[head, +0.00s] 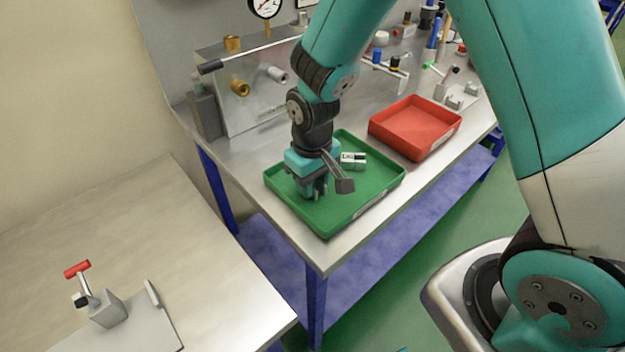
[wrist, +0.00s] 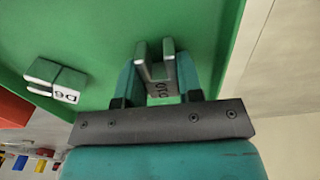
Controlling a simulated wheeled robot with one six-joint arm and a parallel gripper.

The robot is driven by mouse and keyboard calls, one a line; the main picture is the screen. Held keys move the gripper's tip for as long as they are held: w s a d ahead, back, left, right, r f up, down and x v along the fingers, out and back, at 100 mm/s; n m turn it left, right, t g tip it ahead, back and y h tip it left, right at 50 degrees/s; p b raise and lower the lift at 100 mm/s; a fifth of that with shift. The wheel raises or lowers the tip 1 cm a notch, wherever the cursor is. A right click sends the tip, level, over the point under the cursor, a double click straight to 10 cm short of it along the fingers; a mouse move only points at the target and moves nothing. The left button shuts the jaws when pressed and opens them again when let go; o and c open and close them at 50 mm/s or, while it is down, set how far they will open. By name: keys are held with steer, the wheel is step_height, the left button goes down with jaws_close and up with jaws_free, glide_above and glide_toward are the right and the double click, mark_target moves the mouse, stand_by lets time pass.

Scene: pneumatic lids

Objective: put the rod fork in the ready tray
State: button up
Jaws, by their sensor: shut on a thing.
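My gripper (head: 313,192) is low inside the green tray (head: 349,222), towards its left part. In the wrist view its two teal fingers are shut on the rod fork (wrist: 157,70), a grey metal piece with two prongs and dark marking on its body. The prongs point away from the gripper over the green tray floor. In the head view the fork is mostly hidden by the gripper. I cannot tell whether the fork touches the tray floor.
A pale metal block (head: 353,161) with dark marking lies in the green tray; it also shows in the wrist view (wrist: 55,82). A red tray (head: 417,128), empty, stands to the right. A steel panel (head: 262,98) with fittings stands behind. A red-handled part (head: 100,305) is on the left table.

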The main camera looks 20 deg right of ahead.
steer(key=shift+f, duration=0.2)
steer(key=o, duration=0.9)
steer(key=shift+o, duration=0.2)
steer(key=shift+r, duration=0.1)
step_height(320, 180, up, 12)
steer(key=b, duration=0.1)
steer(key=s+a+r+n+y, duration=0.1)
steer(key=s+r, duration=0.3)
steer(key=s, duration=0.5)
steer(key=s+a+r+n+y, duration=0.2)
steer(key=s+r+y, duration=0.1)
steer(key=s, duration=0.6)
steer(key=shift+s+a+r, duration=0.3)
steer(key=shift+r, duration=0.4)
